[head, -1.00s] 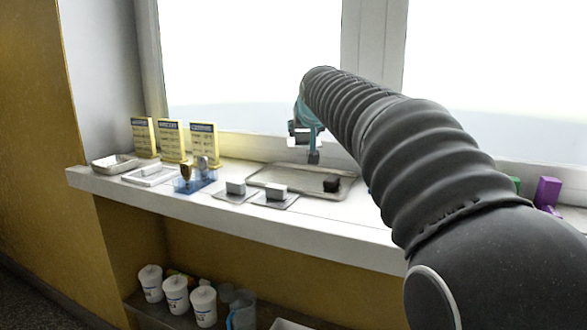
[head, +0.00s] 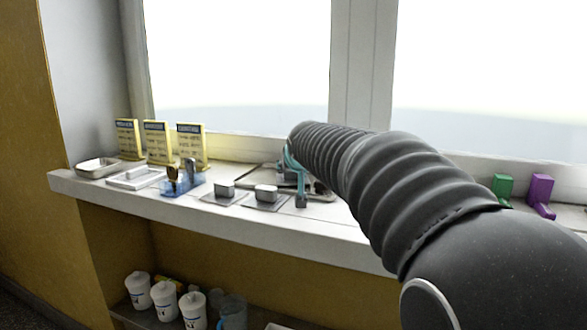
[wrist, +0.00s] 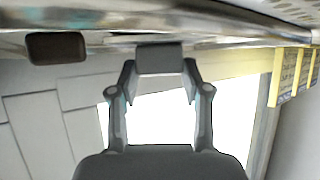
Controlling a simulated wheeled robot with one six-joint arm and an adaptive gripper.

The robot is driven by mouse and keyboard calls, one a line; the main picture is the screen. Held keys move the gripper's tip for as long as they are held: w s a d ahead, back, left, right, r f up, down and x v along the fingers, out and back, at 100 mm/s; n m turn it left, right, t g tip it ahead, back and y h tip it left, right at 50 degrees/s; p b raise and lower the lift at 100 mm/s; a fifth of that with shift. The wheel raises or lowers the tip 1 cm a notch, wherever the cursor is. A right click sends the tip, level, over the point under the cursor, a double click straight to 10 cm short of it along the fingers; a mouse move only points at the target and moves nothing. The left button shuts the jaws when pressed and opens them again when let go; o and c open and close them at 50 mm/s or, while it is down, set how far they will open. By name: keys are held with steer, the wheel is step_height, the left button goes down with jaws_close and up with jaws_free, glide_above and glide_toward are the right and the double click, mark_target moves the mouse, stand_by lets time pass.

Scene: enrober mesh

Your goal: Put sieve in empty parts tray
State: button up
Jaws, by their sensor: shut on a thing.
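My gripper (head: 298,184) is low over the wide metal tray (head: 254,172) on the window sill, its tip near the tray's front edge. In the wrist view my gripper's fingers (wrist: 160,76) close on a dark grey block (wrist: 160,56), which seems to be the sieve's grip. The sieve's mesh cannot be made out clearly. A dark block (wrist: 56,48) shows beside a shiny metal band at the top of the wrist view. My arm hides the right part of the tray. Contact between the held thing and the tray cannot be told.
Further left are a blue holder (head: 182,184), a white tray (head: 135,178), a small metal tray (head: 97,168) and yellow signs (head: 157,143). Green (head: 502,187) and purple (head: 541,192) holders stand right. White tubs (head: 165,298) are below.

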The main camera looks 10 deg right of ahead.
steer(key=shift+f, duration=0.1)
steer(key=o, duration=1.2)
steer(key=v, duration=1.2)
steer(key=shift+b, duration=0.4)
